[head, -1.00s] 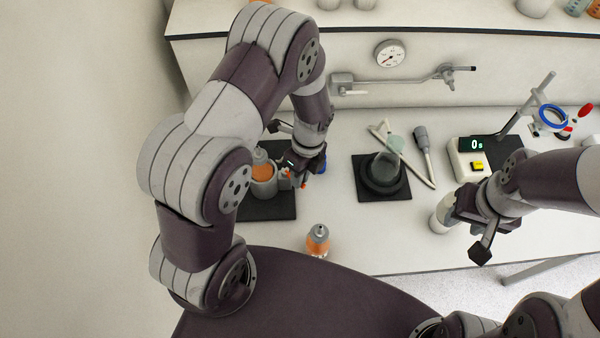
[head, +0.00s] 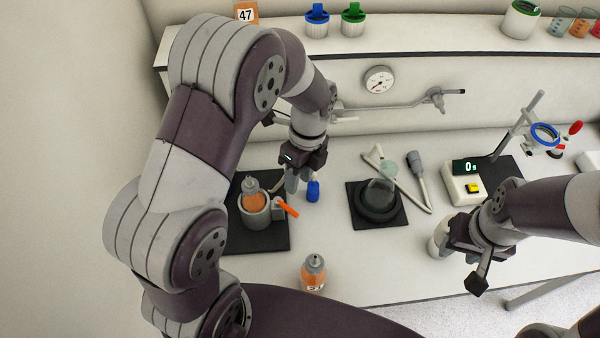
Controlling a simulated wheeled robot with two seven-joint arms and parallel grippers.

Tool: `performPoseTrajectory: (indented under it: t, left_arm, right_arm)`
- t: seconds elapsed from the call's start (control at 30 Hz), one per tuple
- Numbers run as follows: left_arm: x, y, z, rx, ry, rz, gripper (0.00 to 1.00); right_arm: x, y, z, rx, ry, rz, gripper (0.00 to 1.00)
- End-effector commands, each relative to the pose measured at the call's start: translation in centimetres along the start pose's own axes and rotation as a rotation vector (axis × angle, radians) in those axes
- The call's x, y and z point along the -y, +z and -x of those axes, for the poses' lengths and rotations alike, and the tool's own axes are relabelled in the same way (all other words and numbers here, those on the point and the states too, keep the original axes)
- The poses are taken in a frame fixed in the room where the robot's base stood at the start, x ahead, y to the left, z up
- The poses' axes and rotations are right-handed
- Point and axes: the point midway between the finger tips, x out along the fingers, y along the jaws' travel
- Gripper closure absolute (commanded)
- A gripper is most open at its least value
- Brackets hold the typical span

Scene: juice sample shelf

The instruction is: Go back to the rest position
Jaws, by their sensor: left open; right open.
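My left gripper (head: 294,182) hangs fingers down over the bench, just right of and behind a grey holder (head: 255,218). The holder has an orange lever (head: 287,207) and holds an orange bottle (head: 252,200) on a black mat. The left gripper is open and looks empty; a blue-capped item (head: 313,191) is beside its fingers. My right gripper (head: 462,262) is open at the bench's front right. It is beside a pale cylindrical container (head: 438,240), partly hidden behind it; I cannot tell if they touch.
An orange bottle (head: 314,273) stands at the front edge. A scale (head: 464,184) reads 0, with a clamp stand (head: 517,122) behind.

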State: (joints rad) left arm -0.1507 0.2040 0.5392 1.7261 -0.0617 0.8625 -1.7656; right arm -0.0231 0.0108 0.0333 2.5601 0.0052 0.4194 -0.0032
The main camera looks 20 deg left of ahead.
Motion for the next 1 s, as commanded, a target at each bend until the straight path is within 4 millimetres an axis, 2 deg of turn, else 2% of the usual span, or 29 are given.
performPoseTrajectory:
  t: [0.1, 0.23, 0.67, 0.77, 0.87, 0.97, 1.0]
  left_arm:
    - [0.1, 0.0, 1.7, 0.0, -0.001, 0.0, 0.6]
    - [0.0, 0.0, 2.7, 0.0, 0.0, 0.0, 0.6]
    - [0.0, 0.0, 2.7, 0.0, 0.001, 0.0, 0.6]
    - [0.0, 0.0, 2.7, 0.0, -0.001, 0.044, 0.6]
    - [0.6, 0.0, 2.3, -0.001, -0.038, 0.289, 0.6]
    - [-0.4, -0.5, 1.0, -0.03, -0.084, 0.731, 0.6]
    - [-1.1, -0.6, 0.4, -0.051, -0.106, 0.931, 0.6]
  right_arm:
    - [0.0, 0.1, -0.5, 0.0, 0.0, 0.0, 0.57]
    - [0.0, 0.1, -0.5, 0.0, 0.0, 0.0, 0.57]
    - [0.0, 0.1, -0.5, 0.0, 0.0, 0.0, 0.57]
    - [0.0, 0.1, -0.5, 0.0, 0.0, 0.0, 0.57]
    - [0.0, 0.1, -0.5, 0.0, 0.0, 0.0, 0.57]
    - [0.0, 0.1, -0.7, 0.0, 0.0, 0.0, 0.57]
    - [0.0, 0.1, -1.1, 0.0, 0.0, 0.0, 0.57]
